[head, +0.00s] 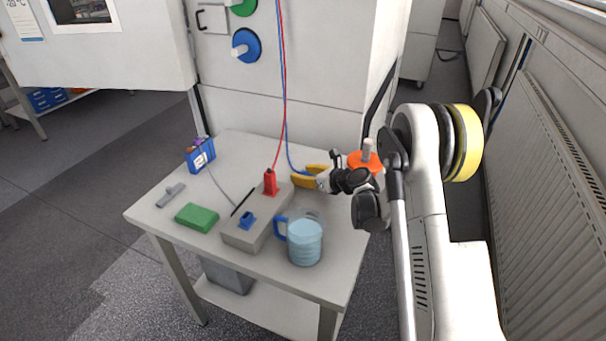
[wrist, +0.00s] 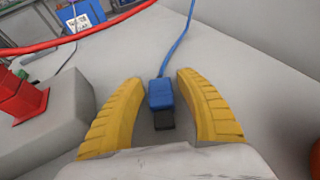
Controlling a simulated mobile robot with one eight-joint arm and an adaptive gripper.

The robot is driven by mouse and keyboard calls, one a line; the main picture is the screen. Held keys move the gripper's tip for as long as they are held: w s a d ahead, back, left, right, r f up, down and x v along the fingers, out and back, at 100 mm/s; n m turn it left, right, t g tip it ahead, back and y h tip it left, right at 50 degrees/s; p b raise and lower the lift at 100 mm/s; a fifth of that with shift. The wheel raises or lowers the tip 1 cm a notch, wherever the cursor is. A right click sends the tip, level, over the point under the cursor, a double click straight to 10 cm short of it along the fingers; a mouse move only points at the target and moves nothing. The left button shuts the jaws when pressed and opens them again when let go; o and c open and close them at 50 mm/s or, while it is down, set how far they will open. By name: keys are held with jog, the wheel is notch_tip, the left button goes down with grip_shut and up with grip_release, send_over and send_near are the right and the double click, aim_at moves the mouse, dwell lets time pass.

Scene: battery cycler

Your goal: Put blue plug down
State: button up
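The blue plug (wrist: 161,95) shows in the wrist view between my two yellow fingers, with its dark tip toward my palm and its blue cable running up and away. It appears to lie on or just above the white table top. Narrow gaps show between it and both fingers. My gripper (head: 304,178) is open, low over the table's right back part in the head view. The fingers hide the plug there, and only its blue cable (head: 291,161) shows.
A grey box (head: 246,238) with a red plug (head: 270,184) and a blue socket (head: 247,220) stands left of my gripper. A jug of water (head: 305,243) stands in front, an orange-based object (head: 366,160) to the right. A green block (head: 197,218) lies left.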

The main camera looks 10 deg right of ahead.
jog(key=shift+r, duration=0.1)
jog(key=shift+s+d+r, duration=0.1)
jog(key=shift+s+r, duration=0.05)
jog(key=p+v, duration=0.3)
jog(key=v, duration=0.8)
jog(key=shift+s+r+p, duration=0.2)
jog(key=shift+s+p, duration=0.05)
jog(key=shift+p, duration=0.15)
jog(key=s+a+r+n+g+h, duration=0.2)
jog(key=s+a+r+n, duration=0.1)
jog(key=s+r+n, duration=0.45)
jog(key=s+a+r+n+g+h, duration=0.1)
jog(key=s+a+r+n, duration=0.2)
jog(key=s+r+n, duration=0.4)
jog(key=s+d+n+g+h, duration=0.1)
jog(key=s+n+h, duration=0.3)
jog(key=s+n, duration=1.1)
jog(key=s, duration=0.4)
jog(key=shift+r, duration=0.3)
jog(key=shift+d, duration=0.1)
